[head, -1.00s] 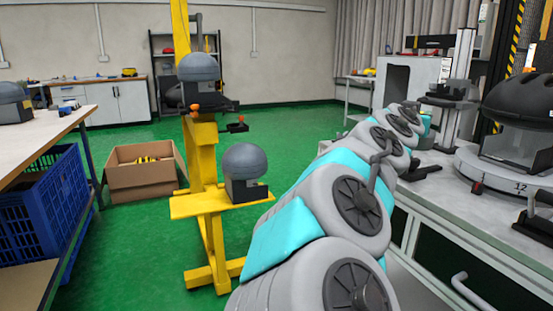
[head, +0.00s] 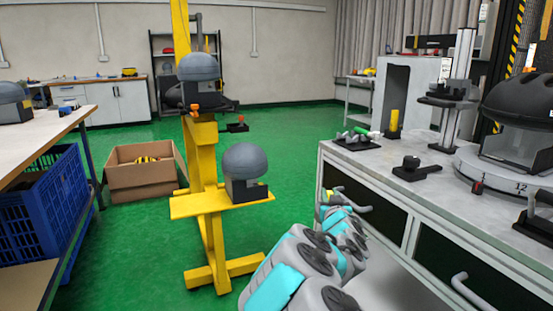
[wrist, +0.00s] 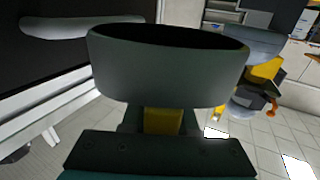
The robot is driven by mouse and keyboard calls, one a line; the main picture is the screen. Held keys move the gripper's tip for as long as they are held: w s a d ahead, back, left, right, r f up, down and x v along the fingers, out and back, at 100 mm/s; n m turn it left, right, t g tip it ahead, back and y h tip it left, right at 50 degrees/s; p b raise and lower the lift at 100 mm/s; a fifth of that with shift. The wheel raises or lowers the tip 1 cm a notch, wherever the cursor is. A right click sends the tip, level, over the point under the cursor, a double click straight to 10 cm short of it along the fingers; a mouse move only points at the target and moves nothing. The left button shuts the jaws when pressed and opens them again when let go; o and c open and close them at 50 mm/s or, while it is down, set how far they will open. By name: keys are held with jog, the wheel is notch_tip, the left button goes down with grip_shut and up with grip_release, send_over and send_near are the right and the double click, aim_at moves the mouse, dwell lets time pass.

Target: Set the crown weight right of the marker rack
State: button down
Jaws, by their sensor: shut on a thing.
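The marker rack (head: 357,141) is a low black tray holding several coloured markers, near the left end of the grey bench top. A dark grey, round piece with a hollow top, apparently the crown weight (wrist: 165,68), fills the middle of the wrist view. My gripper (wrist: 163,120) is shut on it, with a yellow part showing below the piece. Its fingertips are mostly hidden by the held piece. In the head view my arm's end is low, in front of the bench and below its top. The held piece is not clear there.
Right of the rack, the bench top (head: 385,165) has some bare room before a black knobbed base (head: 415,168). A yellow cylinder (head: 394,122) stands behind the rack. A round turntable (head: 480,170) lies farther right. A yellow stand (head: 222,203) with grey headforms stands left.

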jog(key=shift+w+a+f+y, duration=0.15)
jog(key=shift+w+a+f, duration=0.15)
jog(key=shift+f, duration=0.15)
jog(key=shift+w+a+f+y, duration=0.15)
jog(key=shift+a+f, duration=0.1)
jog(key=shift+f, duration=0.2)
jog(key=shift+r+p, duration=1.5)
jog(key=shift+r, duration=0.15)
